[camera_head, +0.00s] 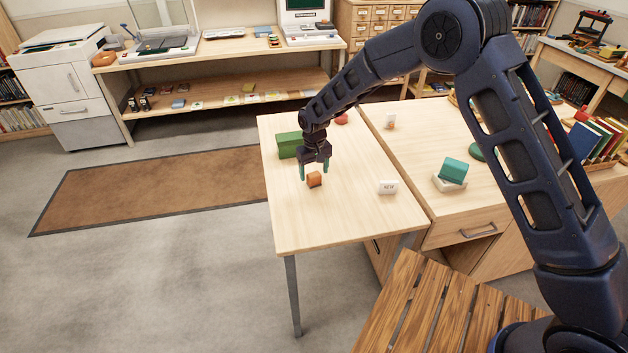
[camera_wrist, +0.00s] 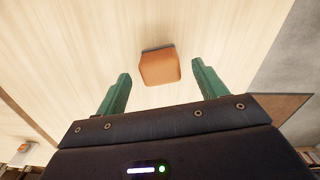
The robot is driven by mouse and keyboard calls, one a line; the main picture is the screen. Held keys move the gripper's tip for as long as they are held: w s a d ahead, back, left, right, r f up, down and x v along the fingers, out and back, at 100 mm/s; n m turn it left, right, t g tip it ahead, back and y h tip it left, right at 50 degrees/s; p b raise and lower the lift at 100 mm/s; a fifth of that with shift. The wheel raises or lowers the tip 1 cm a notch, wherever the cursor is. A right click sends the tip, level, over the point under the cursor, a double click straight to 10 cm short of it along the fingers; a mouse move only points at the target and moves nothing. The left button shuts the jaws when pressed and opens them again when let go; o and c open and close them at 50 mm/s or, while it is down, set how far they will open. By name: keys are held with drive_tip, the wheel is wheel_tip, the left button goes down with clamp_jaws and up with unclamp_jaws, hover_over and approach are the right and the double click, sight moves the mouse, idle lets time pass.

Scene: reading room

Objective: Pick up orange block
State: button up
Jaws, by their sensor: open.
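The orange block (camera_head: 315,179) rests on the light wooden table (camera_head: 290,230), in front of the green box. My gripper (camera_head: 314,174) points down at the block, with its green fingers open. In the wrist view the orange block (camera_wrist: 160,66) lies ahead of and between the two open fingertips of my gripper (camera_wrist: 161,76), with clear gaps to both. No contact with the block shows. The exact height of the fingertips above the table is hard to tell.
A green box (camera_head: 288,144) stands behind the gripper to the left. A red object (camera_head: 341,118) lies farther back. The table's front is clear.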

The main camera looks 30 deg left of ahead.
wheel_tip(320, 180, down, 2)
drive_tip(key=shift+f, duration=0.1)
drive_tip(key=shift+c, duration=0.4)
drive_tip(key=c, duration=1)
